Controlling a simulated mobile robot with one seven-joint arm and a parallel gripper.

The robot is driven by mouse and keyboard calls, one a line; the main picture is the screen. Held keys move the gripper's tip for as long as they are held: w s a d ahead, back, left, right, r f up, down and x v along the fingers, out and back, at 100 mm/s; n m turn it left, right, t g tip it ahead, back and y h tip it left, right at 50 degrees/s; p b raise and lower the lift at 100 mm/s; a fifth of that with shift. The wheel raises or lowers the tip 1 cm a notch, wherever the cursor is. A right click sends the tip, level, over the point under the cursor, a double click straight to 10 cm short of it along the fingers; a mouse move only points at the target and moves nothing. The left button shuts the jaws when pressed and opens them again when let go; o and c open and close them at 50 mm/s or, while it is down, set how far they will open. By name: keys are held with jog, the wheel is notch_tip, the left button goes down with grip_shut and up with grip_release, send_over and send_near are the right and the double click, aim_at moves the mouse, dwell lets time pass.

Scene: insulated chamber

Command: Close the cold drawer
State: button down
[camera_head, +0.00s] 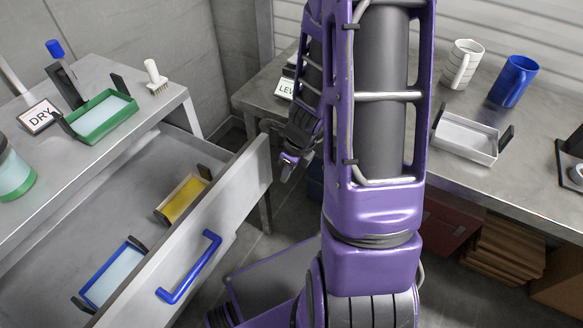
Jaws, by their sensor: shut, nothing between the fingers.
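The drawer (208,218) under the left-hand table is pulled well open toward me. Its grey front panel carries a blue bar handle (190,268). Inside lie a yellow tray (182,198) and a blue-rimmed tray with a pale inside (113,274). The drawer's near left corner is cut off by the picture edge. My gripper (288,176) is shut and empty. In the picture it is just right of the far right end of the drawer front, well up and right of the handle. I cannot tell whether it touches the panel. My purple arm hides the middle of the view.
On the left table stand a green tray (103,117), a "DRY" sign (40,116), a brush (155,77) and a jar (13,172). The right table (515,181) holds a white tray (466,138), a striped mug (462,64) and a blue mug (512,82). Cardboard (507,248) lies beneath.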

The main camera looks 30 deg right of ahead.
jog(key=shift+w+a+r, duration=0.15)
jog(key=shift+w+a, duration=0.4)
jog(key=shift+w, duration=0.25)
jog(key=shift+w+a+r, duration=0.1)
jog(key=shift+w+a, duration=0.4)
jog(key=shift+w, duration=0.25)
jog(key=shift+p, duration=0.3)
